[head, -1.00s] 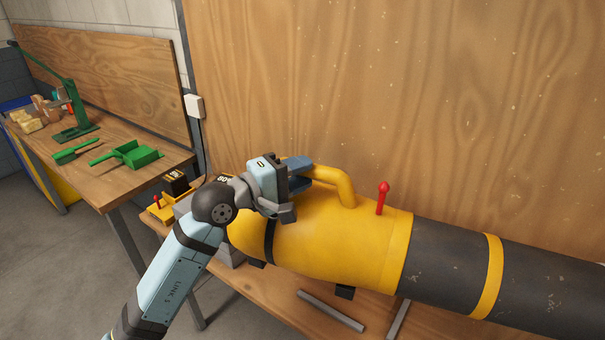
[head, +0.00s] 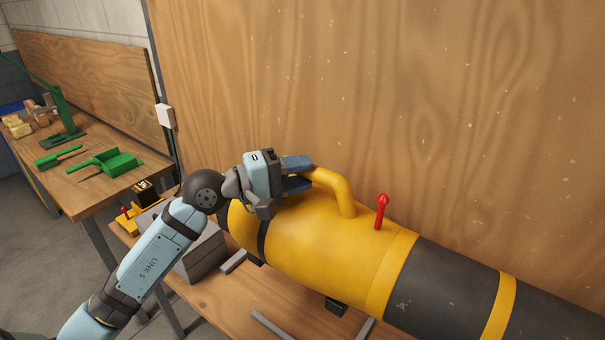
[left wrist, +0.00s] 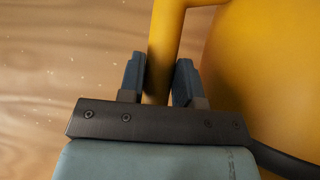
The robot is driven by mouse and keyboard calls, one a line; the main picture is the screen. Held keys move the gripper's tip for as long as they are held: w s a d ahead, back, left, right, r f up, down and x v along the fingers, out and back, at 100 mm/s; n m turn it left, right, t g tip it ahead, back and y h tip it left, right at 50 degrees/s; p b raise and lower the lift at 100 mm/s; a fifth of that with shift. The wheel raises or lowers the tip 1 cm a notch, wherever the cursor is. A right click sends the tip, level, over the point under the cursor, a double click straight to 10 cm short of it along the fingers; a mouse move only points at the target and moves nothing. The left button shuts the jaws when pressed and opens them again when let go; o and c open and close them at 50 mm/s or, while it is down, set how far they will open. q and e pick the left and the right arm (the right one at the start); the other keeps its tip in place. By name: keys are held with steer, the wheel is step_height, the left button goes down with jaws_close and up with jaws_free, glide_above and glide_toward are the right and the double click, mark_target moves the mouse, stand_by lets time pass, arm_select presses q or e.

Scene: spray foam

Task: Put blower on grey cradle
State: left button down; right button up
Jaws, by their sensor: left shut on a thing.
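The yellow and black blower (head: 320,245) fills the middle and right of the head view, and its far end runs out of the picture. My left gripper (head: 304,174) is shut on the blower's yellow handle (head: 345,192); in the left wrist view the handle (left wrist: 165,40) passes between the fingers (left wrist: 159,70). Black feet (head: 337,306) show under the blower, seemingly above the table. Grey bars (head: 270,327) lie on the table below it and may be the grey cradle; the blower hides part of this area. My right gripper is not in view.
A grey block (head: 200,250) stands at the wooden table's (head: 215,302) left end, beside a small yellow and black device (head: 135,208). A wooden panel (head: 400,100) rises close behind the blower. Another bench with a green dustpan (head: 115,160) is at the left.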

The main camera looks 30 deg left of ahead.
mark_target(300, 202)
arm_select(q)
steer(key=shift+d+r, duration=0.1)
steer(key=shift+f+b, duration=0.9)
steer(key=shift+f, duration=0.5)
steer(key=shift+f+b, duration=1.15)
steer(key=shift+f, duration=0.8)
step_height(300, 202, down, 10)
steer(key=b, duration=1)
steer(key=shift+f, duration=0.25)
steer(key=shift+f+b, duration=0.75)
steer(key=shift+b, duration=0.35)
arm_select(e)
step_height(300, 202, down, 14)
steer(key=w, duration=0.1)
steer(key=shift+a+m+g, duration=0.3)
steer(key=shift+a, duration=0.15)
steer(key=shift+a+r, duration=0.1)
arm_select(q)
steer(key=shift+f, duration=0.2)
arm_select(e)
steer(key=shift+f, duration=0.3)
